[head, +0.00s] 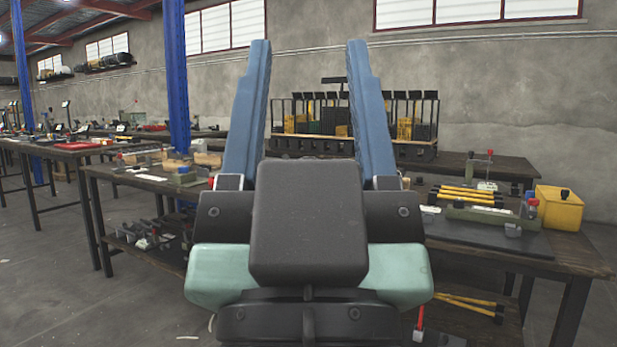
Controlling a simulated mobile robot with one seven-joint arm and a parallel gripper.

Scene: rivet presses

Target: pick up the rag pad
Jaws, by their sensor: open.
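My gripper (309,48) fills the middle of the head view, close to the camera. Its two long blue fingers point upward and stand wide apart, with nothing between them. I cannot make out the rag pad in this view. My gripper's dark body hides the middle part of the workbench (548,263) behind it, so the pad may be hidden there.
On the bench's right side are yellow-handled tools (468,193), a green fixture (478,214) and a yellow box (559,208). A tool rack (415,150) stands behind. More benches and a blue column (174,75) are at left. Open floor (60,290) lies at lower left.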

